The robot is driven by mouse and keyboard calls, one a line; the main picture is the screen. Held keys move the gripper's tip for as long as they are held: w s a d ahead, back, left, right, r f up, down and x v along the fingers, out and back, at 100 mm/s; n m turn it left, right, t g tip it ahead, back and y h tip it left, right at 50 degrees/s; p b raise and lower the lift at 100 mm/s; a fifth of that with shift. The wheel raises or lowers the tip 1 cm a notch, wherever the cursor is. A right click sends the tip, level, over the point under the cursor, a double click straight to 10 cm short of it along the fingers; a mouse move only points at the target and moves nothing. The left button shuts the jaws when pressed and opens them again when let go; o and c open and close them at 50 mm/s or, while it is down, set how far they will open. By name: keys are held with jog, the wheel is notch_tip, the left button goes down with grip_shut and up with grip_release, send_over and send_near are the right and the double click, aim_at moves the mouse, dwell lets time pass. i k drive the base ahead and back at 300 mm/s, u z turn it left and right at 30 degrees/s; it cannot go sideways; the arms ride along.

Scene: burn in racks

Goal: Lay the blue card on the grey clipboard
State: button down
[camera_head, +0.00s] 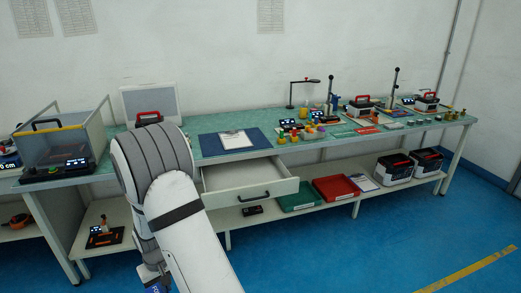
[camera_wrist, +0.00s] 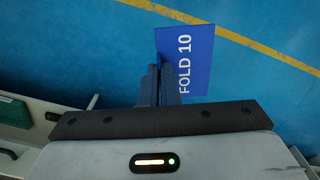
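The blue card (camera_wrist: 186,50), printed "FOLD 10", is between the fingers of my gripper (camera_wrist: 160,86) in the wrist view, over the blue floor. My gripper is shut on it near its left edge. In the head view only a small blue part of the card (camera_head: 157,288) shows at the bottom edge, low in front of the bench; my arm hides most of my gripper. A pale grey clipboard (camera_head: 236,140) lies on a dark blue mat (camera_head: 208,146) on the green bench top, well above and to the right of my gripper.
An open drawer (camera_head: 250,190) juts out below the mat. Green (camera_head: 300,197) and red (camera_head: 336,188) trays stand on the lower shelf. A clear-walled box (camera_head: 62,143) stands at the bench's left end; tools and small parts crowd its right side. The floor in front is clear.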

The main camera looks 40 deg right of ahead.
aim_at(236, 142)
jog(key=z, duration=0.9)
